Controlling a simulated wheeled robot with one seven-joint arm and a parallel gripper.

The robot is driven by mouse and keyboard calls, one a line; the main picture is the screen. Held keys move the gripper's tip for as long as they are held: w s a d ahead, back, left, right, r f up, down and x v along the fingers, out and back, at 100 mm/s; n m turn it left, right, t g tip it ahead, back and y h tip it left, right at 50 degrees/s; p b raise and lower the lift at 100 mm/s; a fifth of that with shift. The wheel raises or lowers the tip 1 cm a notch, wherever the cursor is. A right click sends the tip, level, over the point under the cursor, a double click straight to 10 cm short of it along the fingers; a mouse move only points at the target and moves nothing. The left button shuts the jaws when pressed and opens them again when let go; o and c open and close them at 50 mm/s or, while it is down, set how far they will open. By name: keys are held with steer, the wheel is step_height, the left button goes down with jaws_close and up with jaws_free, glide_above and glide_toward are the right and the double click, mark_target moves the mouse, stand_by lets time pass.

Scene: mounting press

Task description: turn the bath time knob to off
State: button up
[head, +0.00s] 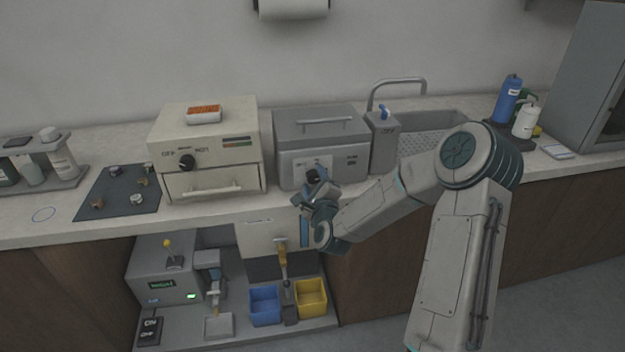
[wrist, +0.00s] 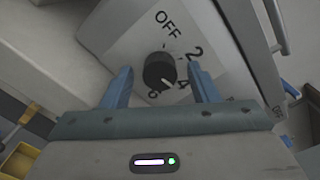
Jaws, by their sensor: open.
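The bath time knob (wrist: 160,71) is a round black knob on a pale dial panel marked OFF, 2, 4 and 6. Its white pointer mark faces the lower right in the wrist view, apparently between 4 and 6. My gripper (wrist: 159,72) is open, with one blue finger on each side of the knob and visible gaps; nothing is held. In the head view the knob is on the front of the grey bath (head: 290,168). My gripper (head: 316,192) is in front of it and partly hides the dial.
A cream box (head: 213,150) with its own black knob (head: 186,162) stands left of the bath. Below the counter are a blue bin (head: 264,306) and a yellow bin (head: 311,299).

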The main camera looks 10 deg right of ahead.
steer(key=shift+c, duration=0.3)
steer(key=c, duration=0.9)
